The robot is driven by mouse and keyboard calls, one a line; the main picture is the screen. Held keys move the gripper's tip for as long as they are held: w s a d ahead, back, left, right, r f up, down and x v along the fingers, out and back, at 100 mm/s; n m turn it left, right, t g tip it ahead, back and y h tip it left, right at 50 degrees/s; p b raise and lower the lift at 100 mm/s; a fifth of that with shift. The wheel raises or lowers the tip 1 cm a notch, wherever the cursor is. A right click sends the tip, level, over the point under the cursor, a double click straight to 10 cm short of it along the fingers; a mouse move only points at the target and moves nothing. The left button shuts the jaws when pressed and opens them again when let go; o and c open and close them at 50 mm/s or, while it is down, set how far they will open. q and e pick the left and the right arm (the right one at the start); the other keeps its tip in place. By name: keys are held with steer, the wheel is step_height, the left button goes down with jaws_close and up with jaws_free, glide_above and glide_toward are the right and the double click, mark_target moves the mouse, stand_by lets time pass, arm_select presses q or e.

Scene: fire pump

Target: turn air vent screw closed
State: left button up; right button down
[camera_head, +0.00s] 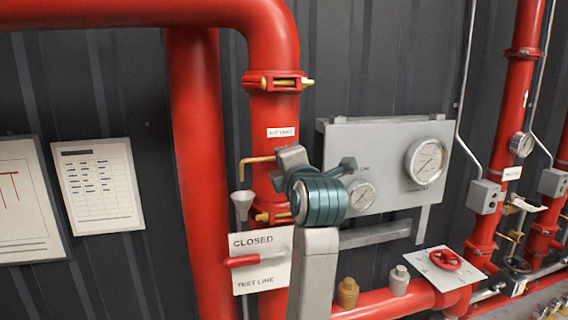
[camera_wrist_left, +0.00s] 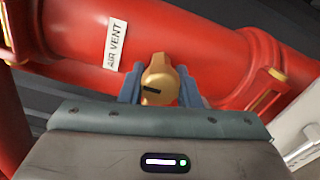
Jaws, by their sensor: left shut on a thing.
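The brass air vent screw (camera_wrist_left: 160,80) sits on the red pipe (camera_wrist_left: 190,50), beside a white AIR VENT label (camera_wrist_left: 115,44), in the left wrist view. My left gripper (camera_wrist_left: 160,88) is shut on the screw, with one blue-grey finger on each side of it. A dark slot shows on the screw's face. In the head view my left arm covers the screw, just below the small white label (camera_head: 282,132) on the upright red pipe (camera_head: 275,113). My right gripper is in neither view.
A grey gauge panel (camera_head: 385,135) stands close to the right of my wrist. A CLOSED sign (camera_head: 262,277) with a red lever (camera_head: 246,261) is below left. A bent brass tube (camera_head: 255,160) ends above a grey funnel (camera_head: 243,199), left of my gripper.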

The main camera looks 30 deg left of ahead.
arm_select(q)
steer(key=o, duration=1)
steer(key=shift+s+d, duration=0.3)
steer(key=shift+d, duration=0.1)
steer(key=b+v, duration=1)
steer(key=b, duration=1.2)
steer(key=shift+w, duration=0.1)
steer(key=shift+a, duration=0.1)
